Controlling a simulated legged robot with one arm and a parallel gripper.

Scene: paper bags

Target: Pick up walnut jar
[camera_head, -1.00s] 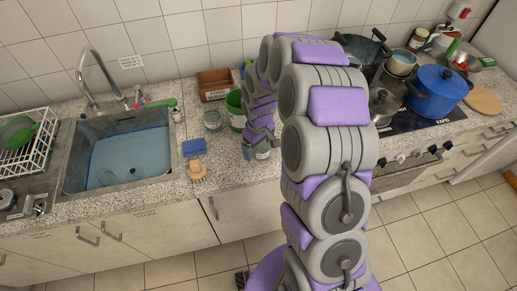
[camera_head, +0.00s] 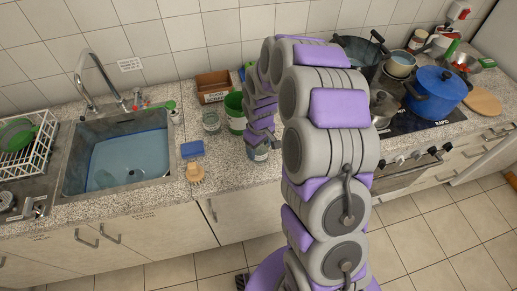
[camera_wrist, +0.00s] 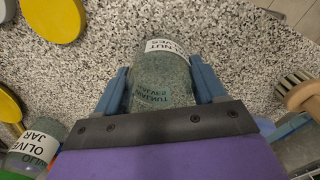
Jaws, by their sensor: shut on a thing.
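The walnut jar (camera_wrist: 160,85) is clear glass with a white label ending in "NUT" and greyish contents. In the wrist view it sits between the two blue fingers of my gripper (camera_wrist: 158,80), which is shut on its sides. In the head view the jar (camera_head: 258,153) shows under my gripper (camera_head: 258,143), near the counter's front edge, partly covered by the arm. I cannot tell whether its base touches the counter.
An olive jar (camera_wrist: 35,145) stands close to the left; it also shows in the head view (camera_head: 211,121). A green can (camera_head: 236,112), a brown box (camera_head: 213,86), a wooden brush (camera_wrist: 298,92), a blue sponge (camera_head: 192,149) and the sink (camera_head: 70,178) are nearby.

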